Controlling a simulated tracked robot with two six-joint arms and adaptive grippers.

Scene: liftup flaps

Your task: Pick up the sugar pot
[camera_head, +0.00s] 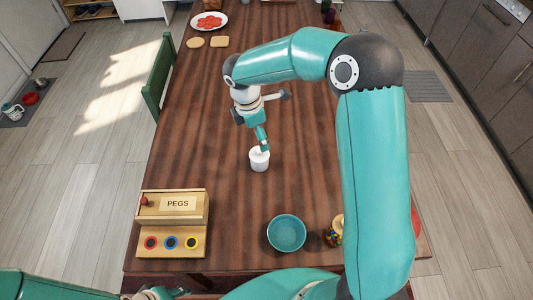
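The sugar pot appears to be the small white pot (259,161) standing upright near the middle of the wooden table. My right gripper (264,147) reaches down from above, with its fingertips at the top of the pot. The fingers partly cover the pot's top. I cannot tell whether they touch it or are closed on it. A gripper, probably my left (160,293), shows at the bottom edge, below the table's front edge and far from the pot. It is partly cut off and its opening cannot be made out.
A wooden PEGS box (172,222) stands at the front left. A teal bowl (286,233) is at the front, with a small colourful item (332,236) beside it, partly behind my arm. A plate of red food (208,22) is far back. Table around the pot is clear.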

